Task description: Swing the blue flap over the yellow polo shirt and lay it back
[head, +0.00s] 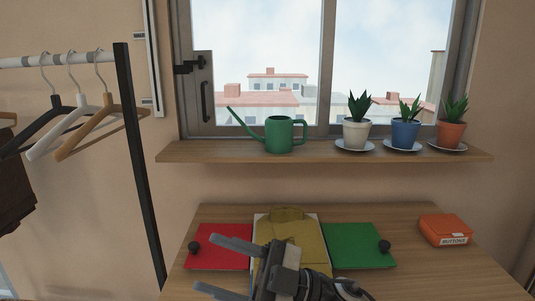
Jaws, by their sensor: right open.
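The yellow polo shirt (285,228) lies on the middle of a folding board on the table, its collar toward the window. A red flap (222,261) lies flat left of it and a green flap (352,250) lies flat right of it; each has a dark knob. I see no blue flap; my right gripper and the lower picture edge cover the near part of the board. My right gripper (206,263) is open above the near part of the shirt and red flap, its fingers pointing left, with nothing seen between them. My left gripper is not in view.
An orange box marked BUTTONS (445,230) stands on the table (430,278) at the right. A window shelf (320,155) behind holds a green watering can (280,135) and potted plants. A clothes rail (138,165) with hangers stands at the left. The table's right front is clear.

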